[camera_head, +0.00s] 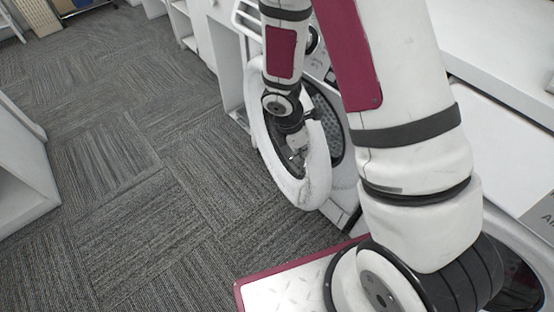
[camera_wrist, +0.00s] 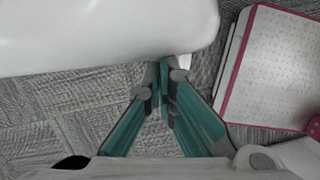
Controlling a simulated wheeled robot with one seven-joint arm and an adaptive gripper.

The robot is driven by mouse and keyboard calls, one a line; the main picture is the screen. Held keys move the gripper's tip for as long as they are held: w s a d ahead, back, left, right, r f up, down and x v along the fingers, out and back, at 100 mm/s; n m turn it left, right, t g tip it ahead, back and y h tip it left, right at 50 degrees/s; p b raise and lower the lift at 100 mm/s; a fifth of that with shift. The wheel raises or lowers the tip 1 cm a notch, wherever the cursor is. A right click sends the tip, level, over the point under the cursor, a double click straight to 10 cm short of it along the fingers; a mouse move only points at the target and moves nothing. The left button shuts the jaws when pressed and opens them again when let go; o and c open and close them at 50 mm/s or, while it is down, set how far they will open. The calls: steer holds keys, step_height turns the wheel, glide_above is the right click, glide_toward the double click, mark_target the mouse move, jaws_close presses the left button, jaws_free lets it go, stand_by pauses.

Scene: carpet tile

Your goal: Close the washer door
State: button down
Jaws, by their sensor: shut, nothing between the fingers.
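The washer door (camera_head: 318,182) is a thick white ring with a dark centre. It stands open, swung out from the front of the washer, with the dark opening (camera_head: 329,122) showing behind it. My gripper (camera_head: 296,155) is in front of the door's dark centre in the head view, inside the ring's outline. In the wrist view the fingertips (camera_wrist: 165,72) are together and empty. The smooth white door rim (camera_wrist: 100,38) fills the upper left there, just beyond the fingertips. I cannot tell whether they touch it. My arm hides much of the washer.
Grey carpet tile (camera_head: 130,170) lies open to the left of the door. A white cabinet (camera_head: 20,165) stands at the left edge. White shelving (camera_head: 192,30) lines the back, and a white counter (camera_head: 490,50) runs along the right. My own base sits close to the washer.

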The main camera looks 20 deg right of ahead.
mark_target(320, 143)
steer(key=shift+n, duration=0.8)
steer(key=d, duration=0.7)
steer(key=shift+w, duration=0.1)
steer(key=shift+a, duration=0.1)
